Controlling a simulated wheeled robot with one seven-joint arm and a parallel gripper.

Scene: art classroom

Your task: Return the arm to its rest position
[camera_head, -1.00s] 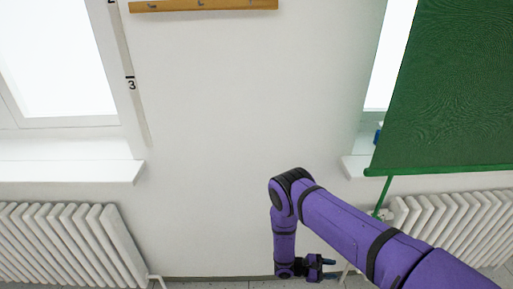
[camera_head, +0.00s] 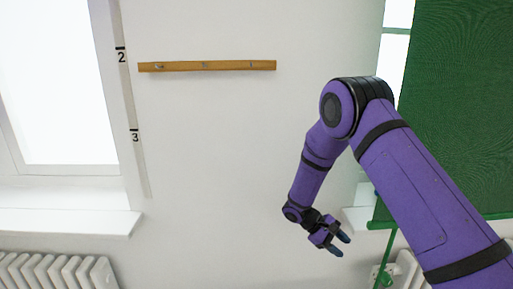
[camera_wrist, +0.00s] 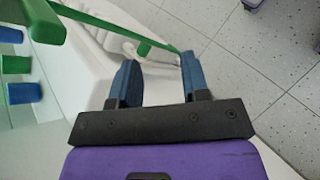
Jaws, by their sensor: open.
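My purple arm rises from the lower right in the head view, bends at a black elbow joint, and drops to my gripper (camera_head: 340,245). The gripper hangs in front of the white wall, left of the green cloth panel, with its fingers pointing down and right. In the wrist view my gripper (camera_wrist: 160,80) shows two blue fingers spread apart with nothing held between them. Speckled floor and a white surface show beyond the fingers.
A green panel (camera_head: 465,110) hangs at the right, close behind my arm. A wooden hook rail (camera_head: 207,66) is on the wall. White radiators (camera_head: 60,272) stand under the window sills (camera_head: 70,222). A green bar and blue pieces (camera_wrist: 25,92) are near the gripper's left in the wrist view.

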